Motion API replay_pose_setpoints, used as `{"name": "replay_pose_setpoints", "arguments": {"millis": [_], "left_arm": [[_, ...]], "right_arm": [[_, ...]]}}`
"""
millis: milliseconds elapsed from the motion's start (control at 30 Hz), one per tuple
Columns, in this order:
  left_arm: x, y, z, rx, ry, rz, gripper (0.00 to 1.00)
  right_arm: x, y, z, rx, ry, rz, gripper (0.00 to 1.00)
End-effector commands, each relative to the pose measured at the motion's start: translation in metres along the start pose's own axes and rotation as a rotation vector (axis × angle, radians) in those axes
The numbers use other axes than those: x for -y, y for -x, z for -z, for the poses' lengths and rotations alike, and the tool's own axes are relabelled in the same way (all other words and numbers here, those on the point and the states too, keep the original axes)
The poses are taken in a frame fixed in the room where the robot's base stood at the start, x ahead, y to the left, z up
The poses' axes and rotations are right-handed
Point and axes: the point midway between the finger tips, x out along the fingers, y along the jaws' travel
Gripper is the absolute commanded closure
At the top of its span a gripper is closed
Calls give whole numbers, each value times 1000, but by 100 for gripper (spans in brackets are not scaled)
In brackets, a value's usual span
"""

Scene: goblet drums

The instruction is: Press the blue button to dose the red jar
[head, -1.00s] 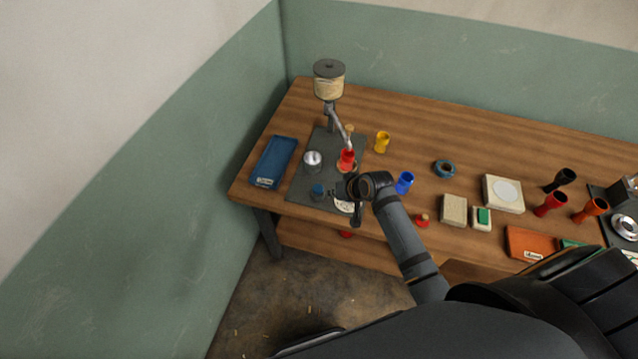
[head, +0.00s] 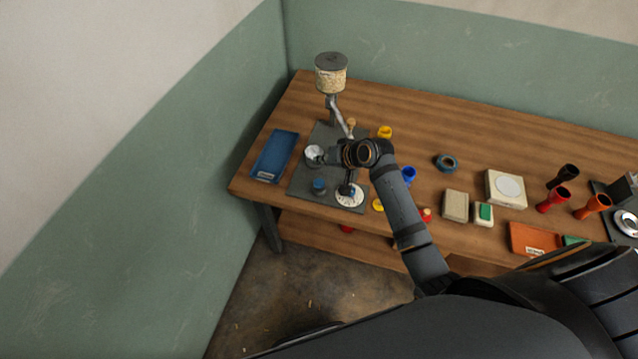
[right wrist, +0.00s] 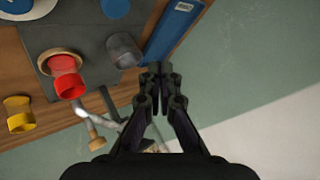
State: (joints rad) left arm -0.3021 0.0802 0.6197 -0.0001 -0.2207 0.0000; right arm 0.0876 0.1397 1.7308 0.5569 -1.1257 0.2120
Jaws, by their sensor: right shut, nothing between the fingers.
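The blue button (head: 319,186) is a round blue knob on the dark mat at the front left of the table. It also shows at the top of the right wrist view (right wrist: 116,8). The red jar (right wrist: 68,77) stands on a round tan pad on the mat in the right wrist view. My right arm hides it in the head view. My right gripper (head: 331,156) is shut and empty, beside the metal cup (head: 314,152) and farther back than the button. Its fingertips (right wrist: 158,76) meet in the right wrist view. My left gripper is not in view.
A hopper (head: 330,75) with an angled spout stands at the back of the mat (head: 299,182). A blue tray (head: 274,155) lies to its left. A white dial (head: 348,198) sits at the mat's front right. Yellow (head: 385,131) and blue (head: 408,174) jars stand to the right.

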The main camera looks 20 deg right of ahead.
Motion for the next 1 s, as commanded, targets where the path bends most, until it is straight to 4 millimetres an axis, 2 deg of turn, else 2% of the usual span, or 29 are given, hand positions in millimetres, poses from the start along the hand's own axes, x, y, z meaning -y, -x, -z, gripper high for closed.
{"name": "replay_pose_setpoints", "arguments": {"millis": [33, 433, 667, 1000], "left_arm": [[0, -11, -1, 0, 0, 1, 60], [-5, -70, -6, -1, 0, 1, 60], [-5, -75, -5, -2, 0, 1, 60], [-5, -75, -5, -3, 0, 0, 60]], "right_arm": [[-5, -7, -5, 0, 0, 0, 100], [-31, -42, -31, -2, 1, -1, 100], [-40, -55, -40, 0, 0, 0, 100], [-40, -55, -40, 0, 0, 0, 100]]}}
